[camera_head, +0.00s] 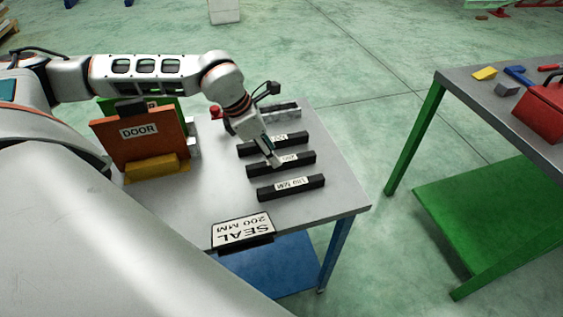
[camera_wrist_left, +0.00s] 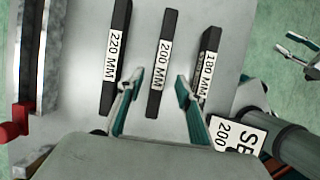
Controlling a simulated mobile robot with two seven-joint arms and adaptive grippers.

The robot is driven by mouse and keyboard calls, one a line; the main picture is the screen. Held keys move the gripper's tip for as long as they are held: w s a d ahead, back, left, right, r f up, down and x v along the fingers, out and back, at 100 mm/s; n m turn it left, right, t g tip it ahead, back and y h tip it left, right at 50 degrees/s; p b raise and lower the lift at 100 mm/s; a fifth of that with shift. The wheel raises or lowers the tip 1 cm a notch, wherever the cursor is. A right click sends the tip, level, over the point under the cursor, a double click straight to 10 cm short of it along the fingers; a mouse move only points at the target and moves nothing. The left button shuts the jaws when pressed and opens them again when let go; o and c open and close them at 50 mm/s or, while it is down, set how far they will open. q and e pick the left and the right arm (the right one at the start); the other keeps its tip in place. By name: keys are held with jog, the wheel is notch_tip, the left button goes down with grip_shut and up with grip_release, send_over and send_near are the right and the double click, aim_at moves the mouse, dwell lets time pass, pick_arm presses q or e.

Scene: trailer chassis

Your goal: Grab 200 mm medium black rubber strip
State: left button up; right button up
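The 200 mm black rubber strip (camera_head: 300,158) is the middle one of three labelled strips on the grey table; its label reads 200 MM in the left wrist view (camera_wrist_left: 156,101). My left gripper (camera_head: 275,161) is over this strip and hides part of it. In the left wrist view its two fingers (camera_wrist_left: 155,84) are spread, one on each side of the strip with gaps, so it is open and empty. My right gripper (camera_wrist_left: 291,43) shows only at the right edge of the left wrist view, its fingers apart and empty, away from the strips.
The 220 mm strip (camera_head: 257,147) and the 180 mm strip (camera_head: 312,184) lie close on either side. A SEAL 200 MM sign (camera_head: 243,231) stands at the table's front edge. An orange DOOR panel (camera_head: 140,148) is at the left. A second table (camera_head: 480,90) stands right.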

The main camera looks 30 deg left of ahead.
pick_arm(q)
jog(key=shift+x, duration=1.8)
jog(key=shift+w+d+r, duration=0.1)
jog(key=shift+w+d, duration=0.05)
jog(key=shift+w, duration=0.05)
grip_shut()
jog(key=shift+r, duration=0.1)
